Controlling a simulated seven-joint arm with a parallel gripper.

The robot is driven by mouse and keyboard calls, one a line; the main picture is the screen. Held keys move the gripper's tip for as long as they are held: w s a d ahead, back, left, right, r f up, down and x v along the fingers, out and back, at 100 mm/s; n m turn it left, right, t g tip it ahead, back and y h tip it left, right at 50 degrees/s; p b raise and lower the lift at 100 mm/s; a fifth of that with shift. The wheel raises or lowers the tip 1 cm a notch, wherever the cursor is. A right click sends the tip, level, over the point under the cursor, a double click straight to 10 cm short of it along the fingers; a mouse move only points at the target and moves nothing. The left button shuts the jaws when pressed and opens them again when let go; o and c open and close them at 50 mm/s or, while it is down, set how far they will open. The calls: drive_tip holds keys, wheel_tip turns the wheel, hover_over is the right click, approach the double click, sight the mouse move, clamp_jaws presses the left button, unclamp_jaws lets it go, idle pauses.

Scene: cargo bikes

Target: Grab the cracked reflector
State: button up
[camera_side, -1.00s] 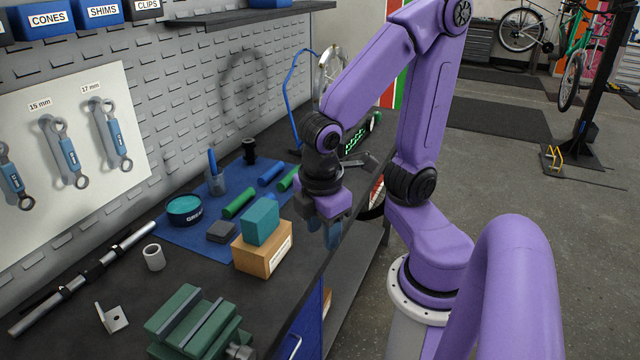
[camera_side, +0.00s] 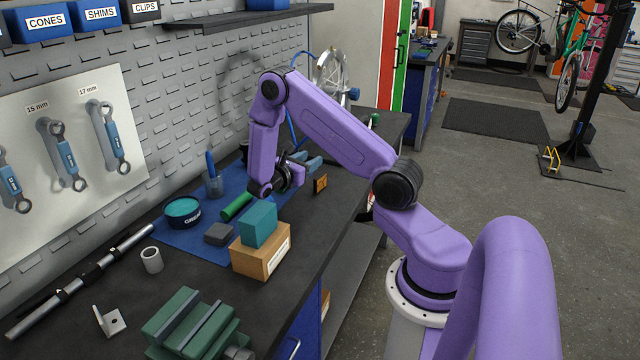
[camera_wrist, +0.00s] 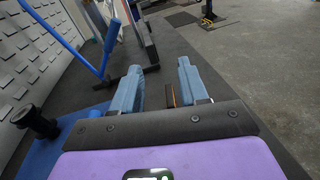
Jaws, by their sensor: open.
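A small amber-orange plate with dark marks, which looks like the reflector (camera_side: 320,184), stands upright on the dark bench near its front edge in the side view. My gripper (camera_side: 311,161) is tipped nearly level, its blue fingers pointing along the bench, just above and left of the reflector in that view. In the wrist view my gripper (camera_wrist: 159,85) is open, with nothing held. A thin orange sliver, likely the reflector (camera_wrist: 171,97), shows between the fingers, closer to the right one; the palm hides its lower part. Any crack is too small to see.
A blue mat (camera_side: 186,240) holds a green grip (camera_side: 237,206) and a grease tin (camera_side: 183,211). A blue truing stand (camera_wrist: 105,48) and wheel rise beyond my fingers.

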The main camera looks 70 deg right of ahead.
sight(322, 174)
drive_tip(key=shift+n+h, duration=0.4)
drive_tip(key=shift+s+d+f, duration=0.1)
drive_tip(key=shift+d+f, duration=0.35)
drive_tip(key=shift+f, duration=0.9)
drive_tip(key=shift+d+f, duration=0.5)
drive_tip(key=shift+f, duration=0.8)
drive_tip(key=shift+s+d+f, duration=0.1)
drive_tip(key=shift+d+f, duration=0.35)
drive_tip(key=shift+f, duration=0.9)
drive_tip(key=shift+s+d+f, duration=0.15)
drive_tip(key=shift+s+d, duration=0.05)
drive_tip(key=shift+d, duration=1.05)
drive_tip(key=shift+s+d+f, duration=0.1)
drive_tip(key=shift+s+d, duration=0.05)
drive_tip(key=shift+d, duration=1.05)
clamp_jaws()
